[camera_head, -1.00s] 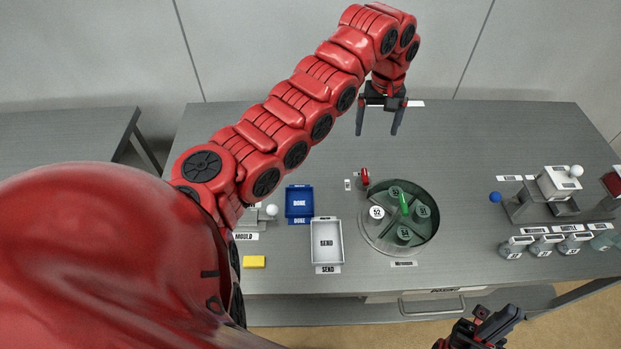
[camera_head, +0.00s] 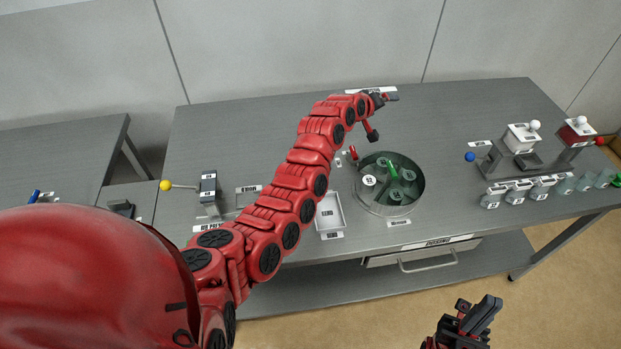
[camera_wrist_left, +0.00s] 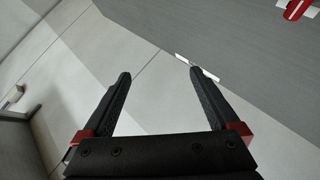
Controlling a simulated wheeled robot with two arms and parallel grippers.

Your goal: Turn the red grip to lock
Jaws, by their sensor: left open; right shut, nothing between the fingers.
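The small red grip (camera_head: 353,153) stands at the back left edge of the round glass-walled dish (camera_head: 391,207) on the grey bench. It also shows at the top right corner of the left wrist view (camera_wrist_left: 297,8), beside a white strip. My left gripper (camera_head: 382,116) is open and empty, just behind and to the right of the grip, apart from it. In the left wrist view its two fingers (camera_wrist_left: 158,95) are spread, with wall, floor and bench edge beyond. My right gripper (camera_head: 478,315) is shut and empty, in front of the bench at the lower right.
Numbered pots and a green piece are inside the dish. A white tray (camera_head: 330,225) lies left of it. A lever stand with a yellow ball (camera_head: 166,186) is further left. Small machines (camera_head: 521,138) and several jars (camera_head: 515,197) stand at the right. The bench's back right is clear.

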